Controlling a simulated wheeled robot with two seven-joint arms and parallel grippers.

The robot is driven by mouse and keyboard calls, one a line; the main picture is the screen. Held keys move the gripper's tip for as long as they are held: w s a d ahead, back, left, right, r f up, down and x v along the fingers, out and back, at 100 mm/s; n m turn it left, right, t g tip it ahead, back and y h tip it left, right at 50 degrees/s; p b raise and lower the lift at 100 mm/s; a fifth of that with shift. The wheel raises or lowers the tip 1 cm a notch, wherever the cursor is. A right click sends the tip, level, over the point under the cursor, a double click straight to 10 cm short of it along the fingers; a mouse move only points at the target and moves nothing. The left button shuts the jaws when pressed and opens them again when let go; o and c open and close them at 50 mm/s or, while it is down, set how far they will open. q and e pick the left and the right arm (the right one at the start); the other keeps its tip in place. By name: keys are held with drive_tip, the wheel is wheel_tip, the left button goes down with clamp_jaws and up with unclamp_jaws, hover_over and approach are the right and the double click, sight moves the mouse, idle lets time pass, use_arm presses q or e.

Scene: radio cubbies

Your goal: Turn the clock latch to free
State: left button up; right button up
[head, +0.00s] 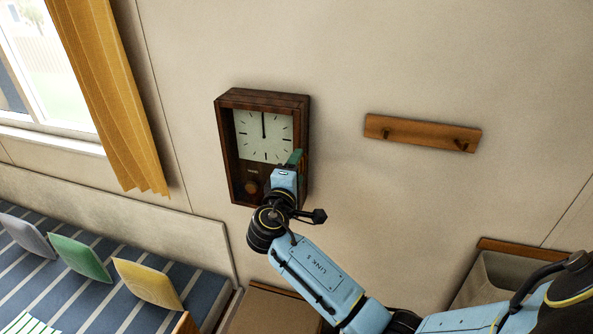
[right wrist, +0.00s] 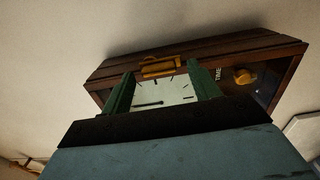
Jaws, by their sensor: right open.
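A dark wooden wall clock (head: 224,140) with a white dial (head: 262,125) hangs on the wall, left of centre in the head view. In the right wrist view the clock (right wrist: 210,53) lies sideways. A brass-coloured latch (right wrist: 160,67) sits on its wooden frame there; the head view hides it behind my gripper. My right gripper (head: 295,158) is at the clock's right edge. In the right wrist view its green fingers (right wrist: 163,86) are open, one on each side of the latch's line, and the latch shows just past the tips. Contact cannot be told. My left gripper is out of view.
A wooden peg rail (head: 422,132) is on the wall to the right. A yellow curtain (head: 110,95) and a striped bench with cushions (head: 80,258) are on the left. The wall between clock and rail is clear.

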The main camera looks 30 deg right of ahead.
drive_tip(key=b+v, duration=0.3)
drive_tip(key=v, duration=1)
drive_tip(key=shift+s, duration=0.15)
